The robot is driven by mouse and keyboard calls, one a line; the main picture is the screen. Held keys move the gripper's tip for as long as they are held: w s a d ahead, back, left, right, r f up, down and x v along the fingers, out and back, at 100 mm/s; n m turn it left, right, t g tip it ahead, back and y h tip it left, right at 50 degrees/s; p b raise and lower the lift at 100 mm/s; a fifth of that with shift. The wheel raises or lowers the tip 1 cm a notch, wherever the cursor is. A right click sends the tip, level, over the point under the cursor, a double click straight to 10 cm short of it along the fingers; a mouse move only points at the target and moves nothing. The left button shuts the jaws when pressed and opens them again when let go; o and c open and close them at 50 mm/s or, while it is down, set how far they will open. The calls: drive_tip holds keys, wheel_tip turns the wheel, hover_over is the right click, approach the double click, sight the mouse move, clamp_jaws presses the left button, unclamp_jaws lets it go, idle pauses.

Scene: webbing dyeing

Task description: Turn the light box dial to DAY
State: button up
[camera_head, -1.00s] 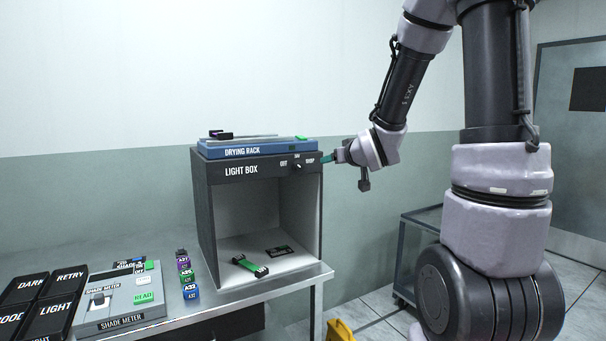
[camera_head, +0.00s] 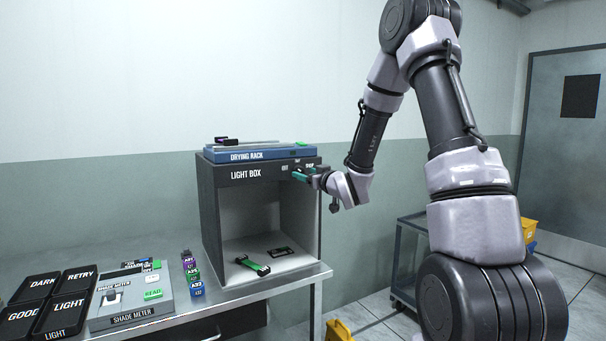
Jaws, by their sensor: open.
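The light box (camera_head: 210,215) is a dark grey open-fronted box on the right end of the table. Its top front panel carries the name LIGHT BOX and, at the right, a small dial (camera_head: 298,168) with OFF, DAY and SHOP marks around it. My gripper (camera_head: 300,176), with green fingertips, is open at the dial, reaching in from the right. The fingertips overlap the lower part of the dial, so its pointer setting cannot be read. I cannot tell whether they touch it.
A blue drying rack (camera_head: 225,155) lies on top of the box. A green-and-black piece (camera_head: 253,265) and a dark piece (camera_head: 281,252) lie inside it. The shade meter (camera_head: 133,298), labelled blocks (camera_head: 191,273) and black trays (camera_head: 70,308) stand to the left. A grey cart (camera_head: 402,262) stands right.

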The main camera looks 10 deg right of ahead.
sight(299, 171)
drive_tip(key=shift+x, duration=1.3)
clamp_jaws()
drive_tip(key=m, duration=0.4)
drive_tip(key=shift+d+m, duration=0.1)
drive_tip(key=shift+m, duration=0.3)
drive_tip(key=m, duration=0.4)
drive_tip(key=shift+m, duration=0.4)
